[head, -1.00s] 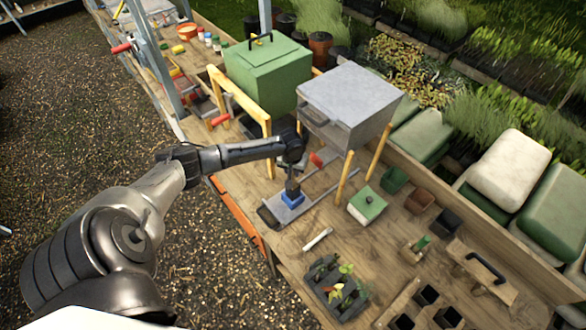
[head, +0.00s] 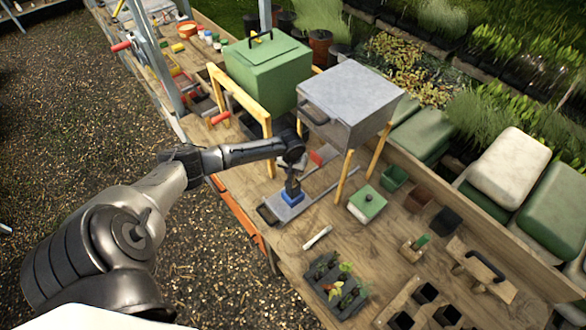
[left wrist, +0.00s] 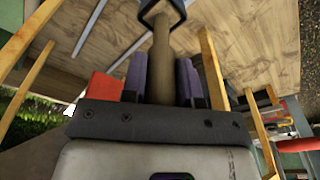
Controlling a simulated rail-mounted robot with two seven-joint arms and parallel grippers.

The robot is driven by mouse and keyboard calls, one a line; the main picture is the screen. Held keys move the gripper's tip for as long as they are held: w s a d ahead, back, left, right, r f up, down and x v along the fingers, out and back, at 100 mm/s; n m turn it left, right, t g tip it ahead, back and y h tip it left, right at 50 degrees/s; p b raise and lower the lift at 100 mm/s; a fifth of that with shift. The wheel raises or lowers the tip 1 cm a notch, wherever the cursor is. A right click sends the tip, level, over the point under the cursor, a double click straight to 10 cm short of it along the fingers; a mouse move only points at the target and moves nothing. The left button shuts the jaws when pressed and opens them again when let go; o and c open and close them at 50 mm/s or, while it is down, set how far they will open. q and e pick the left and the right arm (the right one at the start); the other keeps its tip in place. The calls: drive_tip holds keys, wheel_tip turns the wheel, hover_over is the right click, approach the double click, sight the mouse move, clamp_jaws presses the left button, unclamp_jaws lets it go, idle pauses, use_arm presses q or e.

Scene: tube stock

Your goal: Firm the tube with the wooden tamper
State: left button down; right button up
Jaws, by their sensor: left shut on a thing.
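My left gripper (head: 292,184) is shut on the wooden tamper and sits low over the bench. In the left wrist view, the tamper's round wooden shaft (left wrist: 161,62) stands between the two dark fingers of the gripper (left wrist: 161,82). Its far end goes into the opening of a dark square-rimmed tube (left wrist: 164,9), so that end is hidden. In the head view, a blue square piece (head: 292,197), which looks like this tube, stands on a grey metal plate (head: 274,212) right below the gripper. The tamper itself is hidden there. My right gripper is not in view.
A grey box (head: 350,95) on wooden legs and a green box (head: 265,75) stand behind the gripper. A white label-like stick (head: 317,238), a dark seedling tray (head: 325,290) and a green-lidded box (head: 367,204) lie nearer right. Bare bench shows between them.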

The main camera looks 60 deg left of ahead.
use_arm(q)
drive_tip(key=shift+f+p, duration=0.3)
idle(0.7)
drive_tip(key=shift+f, duration=0.15)
idle(0.6)
drive_tip(key=shift+f+p, duration=0.2)
drive_tip(key=shift+p, duration=0.1)
idle(0.8)
drive_tip(key=shift+s+r+p, duration=0.1)
drive_tip(key=shift+r+p, duration=0.4)
drive_tip(key=shift+r, duration=0.15)
drive_tip(key=shift+r+p, duration=0.5)
drive_tip(key=shift+r, duration=4.4)
